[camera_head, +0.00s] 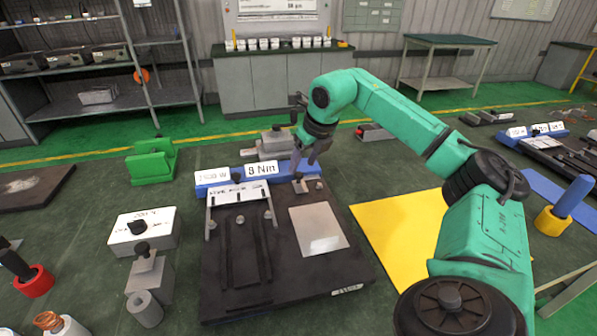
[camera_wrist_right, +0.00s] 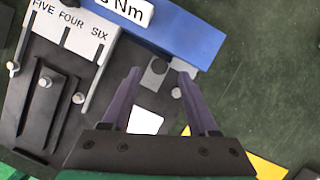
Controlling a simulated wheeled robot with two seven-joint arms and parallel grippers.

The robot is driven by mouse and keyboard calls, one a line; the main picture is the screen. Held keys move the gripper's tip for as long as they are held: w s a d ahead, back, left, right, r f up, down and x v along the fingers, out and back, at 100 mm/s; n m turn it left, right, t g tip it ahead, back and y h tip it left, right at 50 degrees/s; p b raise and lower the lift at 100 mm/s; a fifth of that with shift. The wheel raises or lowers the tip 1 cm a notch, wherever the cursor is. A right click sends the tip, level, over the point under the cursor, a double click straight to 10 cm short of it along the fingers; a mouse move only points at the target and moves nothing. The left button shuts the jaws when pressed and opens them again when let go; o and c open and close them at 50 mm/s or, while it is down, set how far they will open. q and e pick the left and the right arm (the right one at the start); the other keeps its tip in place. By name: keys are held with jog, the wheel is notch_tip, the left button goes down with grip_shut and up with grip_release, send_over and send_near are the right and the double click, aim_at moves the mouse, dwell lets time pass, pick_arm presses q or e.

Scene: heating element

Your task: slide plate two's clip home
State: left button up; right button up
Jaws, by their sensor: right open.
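My right gripper (camera_head: 304,162) is above the back right of a dark base plate (camera_head: 300,285). In the right wrist view my right gripper (camera_wrist_right: 160,74) is open, its two purple fingers apart with nothing held. A small grey metal clip-like piece (camera_wrist_right: 155,72) with a dark round spot shows between the fingertips; I cannot tell contact. It also shows in the head view (camera_head: 301,186), partly hidden by the gripper. A small round knob (camera_wrist_right: 176,92) is beside it. A pale square plate (camera_head: 318,229) lies in front. I cannot read which plate is plate two. My left gripper is not in view.
A blue bar (camera_head: 285,178) with white labels stands along the back edge. A white numbered strip (camera_head: 241,193) and dark rails (camera_head: 248,250) are at left. A yellow mat (camera_head: 400,235) lies right. A white box (camera_head: 143,231) and green block (camera_head: 152,161) stand left.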

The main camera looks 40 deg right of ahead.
aim_at(298, 173)
jog(key=x, duration=0.3)
jog(key=shift+w+f, duration=0.1)
jog(key=shift+f, duration=0.25)
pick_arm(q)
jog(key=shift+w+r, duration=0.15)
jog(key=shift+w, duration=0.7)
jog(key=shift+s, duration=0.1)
pick_arm(e)
jog(key=shift+c, duration=0.3)
grip_shut()
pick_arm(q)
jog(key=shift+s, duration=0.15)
pick_arm(e)
jog(key=shift+w, duration=0.1)
